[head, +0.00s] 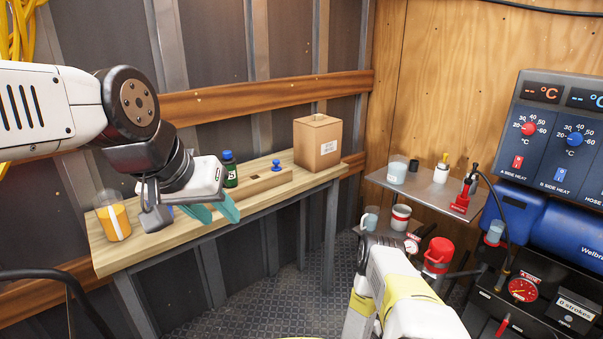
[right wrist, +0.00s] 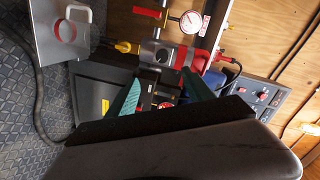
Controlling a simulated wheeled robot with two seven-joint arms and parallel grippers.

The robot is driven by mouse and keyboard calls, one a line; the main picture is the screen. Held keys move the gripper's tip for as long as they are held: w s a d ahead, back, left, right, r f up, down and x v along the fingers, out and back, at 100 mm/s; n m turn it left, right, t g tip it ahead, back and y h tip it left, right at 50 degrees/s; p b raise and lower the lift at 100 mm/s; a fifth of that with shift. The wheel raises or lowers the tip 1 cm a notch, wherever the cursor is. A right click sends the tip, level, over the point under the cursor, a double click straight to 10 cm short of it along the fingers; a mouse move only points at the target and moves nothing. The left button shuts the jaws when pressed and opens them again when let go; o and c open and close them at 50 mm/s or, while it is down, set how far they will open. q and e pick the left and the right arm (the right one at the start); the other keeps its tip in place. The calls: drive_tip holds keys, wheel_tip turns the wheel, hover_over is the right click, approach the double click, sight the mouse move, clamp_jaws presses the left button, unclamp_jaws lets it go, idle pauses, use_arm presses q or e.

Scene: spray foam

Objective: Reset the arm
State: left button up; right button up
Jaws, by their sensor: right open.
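My left arm comes in from the left in the head view. Its gripper (head: 223,215) has two teal fingers that stand apart with nothing seen between them. It hangs over the front edge of the wooden workbench (head: 262,206). My right arm shows low in the middle of the head view, and its fingertips cannot be made out there. In the right wrist view my right gripper (right wrist: 163,88) is open, with its teal fingers wide apart and empty. A grey and red fitting with a gauge (right wrist: 190,21) lies beyond the fingers.
The bench holds an orange-filled beaker (head: 114,221), a green bottle (head: 231,174), a wooden block (head: 262,185) and a cardboard box (head: 318,143). A metal shelf (head: 423,188) with cups stands right of centre. The control panel (head: 557,123) is at the right.

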drive_tip(key=w+a+r+n+y, duration=0.3)
drive_tip(key=w+r+y, duration=0.2)
drive_tip(key=w+r, duration=1.35)
drive_tip(key=a+r+n+y, duration=0.3)
drive_tip(key=a+r, duration=0.1)
drive_tip(key=r, duration=0.6)
drive_tip(key=a+r+n+y, duration=0.2)
drive_tip(key=a+r+n, duration=0.15)
drive_tip(key=r, duration=0.75)
drive_tip(key=s+a+r+n+g+y, duration=0.1)
drive_tip(key=s+a+r+n+y, duration=0.15)
drive_tip(key=s+r, duration=0.45)
drive_tip(key=s+a+r+n+g+y, duration=0.1)
drive_tip(key=s+a+r+n, duration=0.2)
drive_tip(key=s+r, duration=0.4)
drive_tip(key=s+r+n+g, duration=0.1)
drive_tip(key=s+n, duration=0.3)
drive_tip(key=s, duration=0.9)
drive_tip(key=s+r+n+g, duration=0.2)
drive_tip(key=s+r+n, duration=0.1)
drive_tip(key=s, duration=1)
drive_tip(key=shift+a+r+n+y, duration=0.15)
drive_tip(key=shift+a+n+y, duration=0.15)
drive_tip(key=shift+n+y, duration=0.1)
drive_tip(key=shift+c, duration=0.2)
